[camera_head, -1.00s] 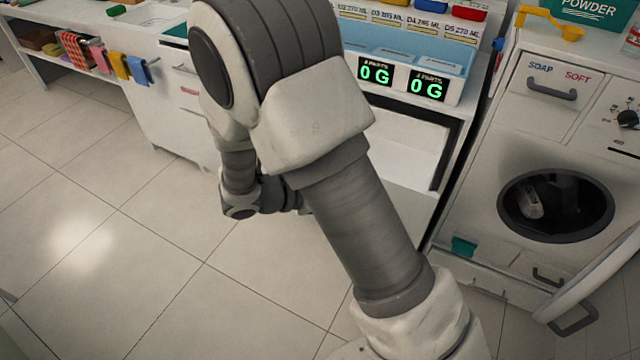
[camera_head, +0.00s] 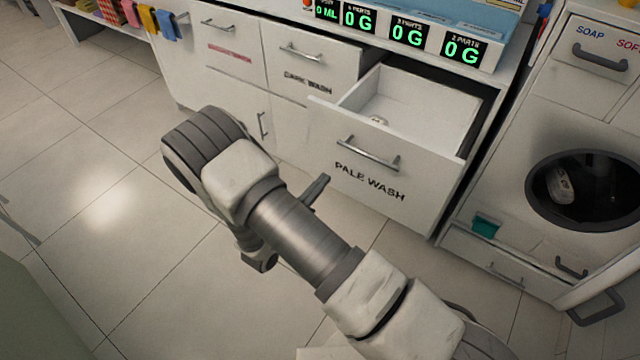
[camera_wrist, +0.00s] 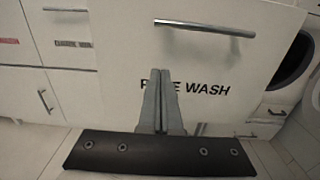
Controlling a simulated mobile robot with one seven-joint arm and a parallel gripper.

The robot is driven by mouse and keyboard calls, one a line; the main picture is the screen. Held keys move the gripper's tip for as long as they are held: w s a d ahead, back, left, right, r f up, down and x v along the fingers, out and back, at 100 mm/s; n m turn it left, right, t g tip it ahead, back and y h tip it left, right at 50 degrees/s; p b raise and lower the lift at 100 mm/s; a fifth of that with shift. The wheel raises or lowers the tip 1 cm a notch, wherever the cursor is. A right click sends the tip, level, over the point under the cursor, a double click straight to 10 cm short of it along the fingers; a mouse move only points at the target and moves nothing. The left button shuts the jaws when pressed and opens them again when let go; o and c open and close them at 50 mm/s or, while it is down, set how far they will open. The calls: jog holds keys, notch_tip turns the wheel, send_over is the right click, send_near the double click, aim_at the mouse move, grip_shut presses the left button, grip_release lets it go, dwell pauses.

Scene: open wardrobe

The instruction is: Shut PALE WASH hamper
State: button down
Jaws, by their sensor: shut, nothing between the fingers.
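The PALE WASH hamper (camera_head: 410,190) is a white drawer with a metal bar handle (camera_head: 368,153) and black lettering. It stands pulled out from the cabinet, its inside showing with a small pale item (camera_head: 377,120) in it. My gripper (camera_head: 320,182) is just in front of the hamper's face, left of the lettering in the head view. In the wrist view the hamper front (camera_wrist: 205,58) fills the middle, and my shut, empty fingers (camera_wrist: 165,75) point at it below the handle, covering part of the label. I cannot tell whether they touch it.
Scales with green displays (camera_head: 410,37) sit above. The tiled floor (camera_head: 110,210) at left is clear.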

aim_at(343, 157)
jog(key=b+x, duration=0.1)
jog(key=x, duration=0.9)
jog(key=shift+w+d+b, duration=0.15)
jog(key=shift+w+b, duration=0.05)
jog(key=shift+b, duration=0.15)
